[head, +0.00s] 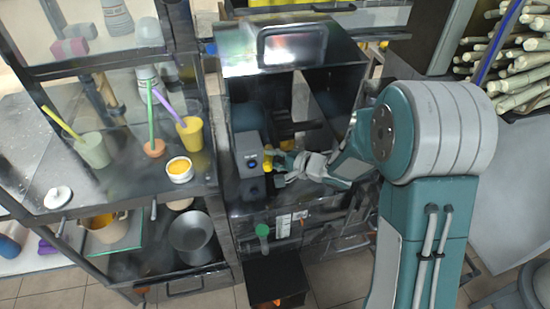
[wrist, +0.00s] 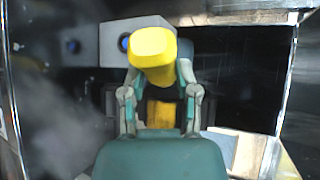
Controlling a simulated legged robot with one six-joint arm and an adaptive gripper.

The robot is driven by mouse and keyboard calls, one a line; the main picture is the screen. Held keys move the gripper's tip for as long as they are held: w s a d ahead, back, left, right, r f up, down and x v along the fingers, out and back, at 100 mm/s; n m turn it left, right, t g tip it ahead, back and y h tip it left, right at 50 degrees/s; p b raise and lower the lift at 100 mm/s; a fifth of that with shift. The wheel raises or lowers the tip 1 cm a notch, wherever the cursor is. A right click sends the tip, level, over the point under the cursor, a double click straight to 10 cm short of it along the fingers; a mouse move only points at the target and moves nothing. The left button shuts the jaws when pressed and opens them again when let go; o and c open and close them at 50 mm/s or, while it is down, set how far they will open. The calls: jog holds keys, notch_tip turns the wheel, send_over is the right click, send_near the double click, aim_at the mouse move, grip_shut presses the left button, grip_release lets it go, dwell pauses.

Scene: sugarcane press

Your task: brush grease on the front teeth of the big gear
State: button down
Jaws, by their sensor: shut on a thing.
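My gripper (head: 278,168) reaches into the open front of the dark metal press housing (head: 240,115). In the wrist view my gripper (wrist: 158,92) is shut on a yellow thing, probably the brush (wrist: 153,50), whose thick end points up toward the camera. The yellow thing (head: 268,160) also shows in the head view, beside the grey box with a blue button. Its bristles are hidden. I cannot make out the big gear or its teeth in the dark interior. A small white bowl of orange-yellow stuff, perhaps grease (head: 180,169), stands on the shelf at left.
The grey button box (head: 248,150) is close to the left of my gripper. Metal walls flank it in the wrist view. The left shelf (head: 120,188) holds cups with coloured sticks. Cane stalks (head: 520,60) are piled at the right.

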jog(key=s+d, duration=0.1)
jog(key=s, duration=0.4)
jog(key=shift+s+d, duration=0.35)
jog(key=shift+s, duration=0.05)
jog(key=s, duration=0.2)
jog(key=shift+s+d, duration=0.4)
dwell(0.8)
jog(key=w+f+t, duration=0.1)
jog(key=w, duration=0.6)
jog(key=shift+f+n, duration=0.15)
jog(key=shift+n, duration=0.15)
dwell(0.4)
jog(key=shift+w+a, duration=0.2)
jog(key=shift+w, duration=0.35)
jog(key=shift+w+a, duration=0.15)
jog(key=shift+w, duration=0.4)
dwell(0.4)
